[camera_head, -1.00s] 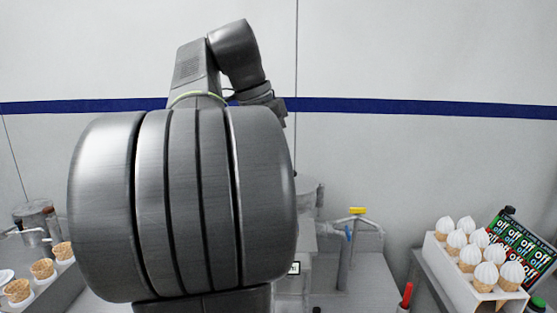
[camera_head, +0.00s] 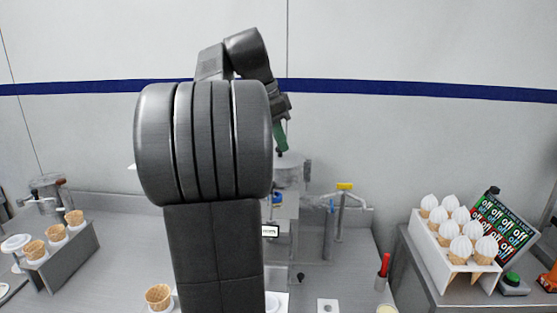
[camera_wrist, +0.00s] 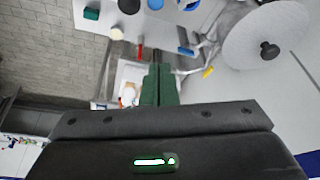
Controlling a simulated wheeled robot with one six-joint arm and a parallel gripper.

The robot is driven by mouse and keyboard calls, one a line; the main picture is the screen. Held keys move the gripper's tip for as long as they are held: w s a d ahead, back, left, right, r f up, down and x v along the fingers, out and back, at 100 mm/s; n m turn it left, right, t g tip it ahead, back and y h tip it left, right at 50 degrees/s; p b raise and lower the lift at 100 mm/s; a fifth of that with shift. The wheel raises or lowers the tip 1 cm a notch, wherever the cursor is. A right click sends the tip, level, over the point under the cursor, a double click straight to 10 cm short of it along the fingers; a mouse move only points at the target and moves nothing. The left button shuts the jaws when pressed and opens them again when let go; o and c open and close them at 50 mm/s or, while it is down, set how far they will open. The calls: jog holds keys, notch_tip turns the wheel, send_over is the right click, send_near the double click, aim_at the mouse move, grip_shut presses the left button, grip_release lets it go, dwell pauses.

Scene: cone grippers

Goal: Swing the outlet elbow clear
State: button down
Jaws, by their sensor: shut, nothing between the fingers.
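My gripper (camera_head: 281,140) is in the air in front of the back wall, pointing down above the grey machine with a lidded hopper (camera_head: 290,170). In the wrist view its green fingers (camera_wrist: 159,68) are together with nothing between them. Grey pipework (camera_head: 340,215) with a yellow handle (camera_head: 345,186) stands right of the machine, apart from my gripper. The yellow handle also shows in the wrist view (camera_wrist: 208,72), right of the fingers. I cannot tell which piece is the outlet elbow; my arm hides part of the machine.
A white rack (camera_head: 440,248) of filled cones stands at right, by a menu board (camera_head: 505,227). A grey holder (camera_head: 70,250) with empty cones is at left. A red-handled tool (camera_head: 384,266) stands upright front right. A round lid (camera_wrist: 268,45) is close right in the wrist view.

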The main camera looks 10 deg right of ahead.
notch_tip(320, 180, down, 9)
jog(key=p, duration=0.1)
jog(key=shift+a, duration=0.45)
jog(key=shift+s, duration=0.1)
jog(key=shift+a, duration=0.1)
